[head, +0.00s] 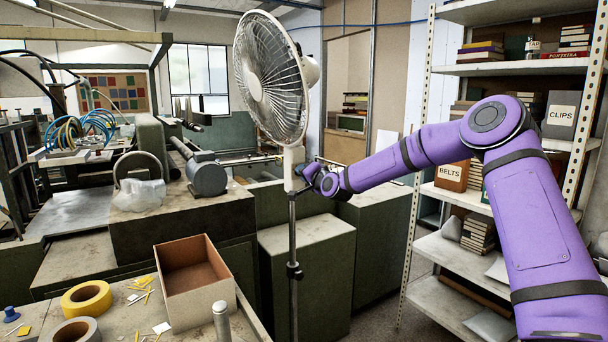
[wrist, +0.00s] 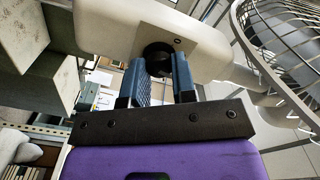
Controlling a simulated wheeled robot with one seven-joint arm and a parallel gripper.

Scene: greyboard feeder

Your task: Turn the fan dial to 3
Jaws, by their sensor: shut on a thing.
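The standing fan (head: 272,78) has a white wire cage and a thin dark pole. It stands in the middle of the head view. Its pale control box (head: 292,166) sits below the cage; the box (wrist: 115,28) also fills the top of the wrist view, with the cage at the right. The black round dial (wrist: 158,58) is on the box face. My gripper (wrist: 160,80) has its two blue fingers on either side of the dial and is shut on it. In the head view my gripper (head: 308,176) is at the box's right side. The dial's numbers cannot be read.
A metal shelf (head: 467,69) with labelled boxes and books stands at the right. Dark green cabinets (head: 308,285) stand behind and beside the pole. An open cardboard box (head: 200,305) and tape rolls (head: 86,298) are on the bench at the lower left.

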